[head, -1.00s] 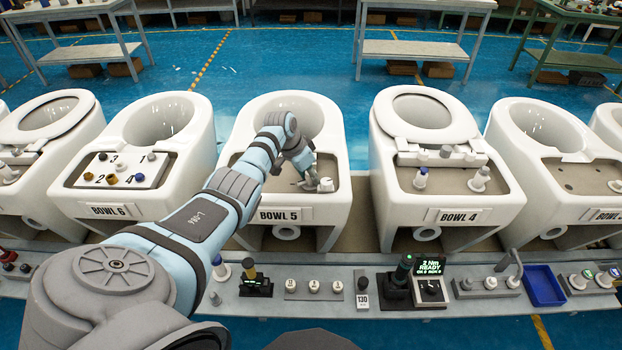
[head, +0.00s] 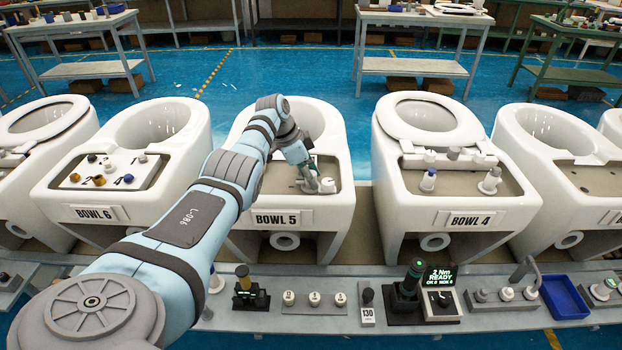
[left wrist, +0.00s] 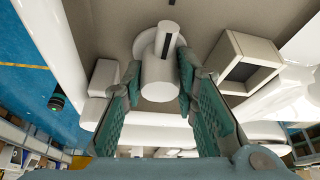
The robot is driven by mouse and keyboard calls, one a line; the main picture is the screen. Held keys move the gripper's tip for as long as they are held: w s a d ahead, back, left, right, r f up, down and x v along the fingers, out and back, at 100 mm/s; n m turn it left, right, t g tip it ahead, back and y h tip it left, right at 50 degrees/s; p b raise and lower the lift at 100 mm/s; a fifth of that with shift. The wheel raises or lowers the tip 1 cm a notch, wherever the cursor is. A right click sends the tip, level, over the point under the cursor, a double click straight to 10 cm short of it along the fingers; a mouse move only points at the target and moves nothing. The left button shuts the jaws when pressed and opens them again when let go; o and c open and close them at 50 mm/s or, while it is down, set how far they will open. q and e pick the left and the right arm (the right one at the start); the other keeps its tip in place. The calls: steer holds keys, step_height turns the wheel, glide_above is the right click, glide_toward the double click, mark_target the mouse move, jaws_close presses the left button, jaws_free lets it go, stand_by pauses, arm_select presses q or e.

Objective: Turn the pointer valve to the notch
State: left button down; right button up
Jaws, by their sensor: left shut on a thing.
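My left gripper (head: 313,183) is over the deck of the bowl marked BOWL 5 (head: 341,200). It is shut on a small pale valve (head: 327,186). In the left wrist view the valve (left wrist: 160,85) is a white cylinder on a round base, with a dark stripe on its narrower upper part. The two green-padded fingers (left wrist: 158,82) stand on either side of it. A white, square-framed block (left wrist: 250,62) stands beside it on the deck. I cannot make out the notch. My right gripper is not in view.
BOWL 6 (head: 55,190) stands to the left and BOWL 4 (head: 405,195) to the right, with gaps between. In front runs a grey bench (head: 390,325) with knobs, a small display (head: 440,278) and a blue tray (head: 563,297). Tables stand behind on the blue floor.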

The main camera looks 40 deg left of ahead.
mark_target(294, 182)
arm_select(q)
steer(key=shift+s+d+f, duration=0.1)
steer(key=shift+f, duration=0.05)
steer(key=c, duration=1.3)
jaws_free()
steer(key=v, duration=1.2)
steer(key=shift+w, duration=0.25)
